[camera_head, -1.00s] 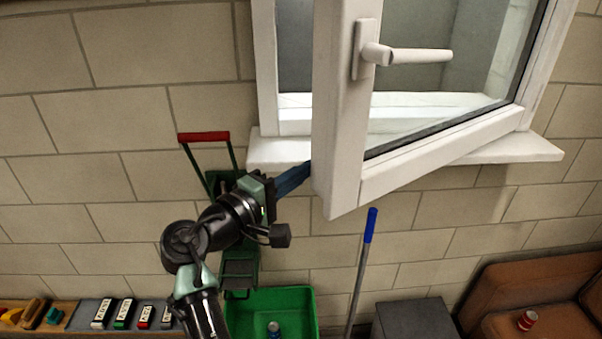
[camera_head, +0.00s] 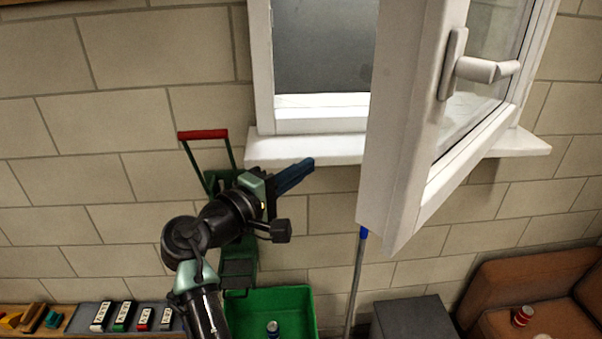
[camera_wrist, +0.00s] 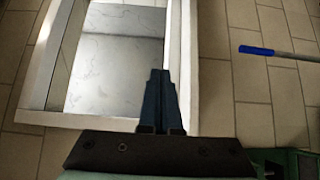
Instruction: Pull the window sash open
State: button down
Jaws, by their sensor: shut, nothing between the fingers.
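The white window sash (camera_head: 405,150) stands swung out from its frame, hinged at the right, with its free edge toward me. Its lever handle (camera_head: 482,68) points right. The white fixed frame (camera_head: 264,70) shows an open gap at its left side. My gripper (camera_head: 308,164) has blue fingers, closed together and empty. It is in front of the sill (camera_head: 300,150), left of the sash's free edge and apart from it. In the wrist view, the closed fingers (camera_wrist: 160,76) overlap the white frame and sill.
A green bin (camera_head: 285,302) with a can stands below my arm. A blue-topped pole (camera_head: 355,285) leans at the wall under the sash. A dark box (camera_head: 413,318) and a brown sofa (camera_head: 510,272) stand at the lower right. Boxes lie on a bench at lower left.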

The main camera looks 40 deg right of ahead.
jog(key=s+b+v, duration=0.2)
jog(key=b+v, duration=0.2)
jog(key=v, duration=0.6)
jog(key=w+a+r+m+t+y, duration=0.2)
jog(key=w+a+r+t+y, duration=0.3)
jog(key=a+r+t+y, duration=0.55)
jog(key=s+a+r+t+y, duration=0.3)
jog(key=s+a+r+t, duration=0.2)
jog(key=r, duration=0.4)
jog(key=s+a+r+t+y, duration=0.4)
jog(key=s+a+r+t, duration=0.1)
jog(key=s+r+t, duration=0.3)
jog(key=shift+s+a+r+m, duration=0.15)
jog(key=shift+s+r+m, duration=0.2)
jog(key=shift+s, duration=0.45)
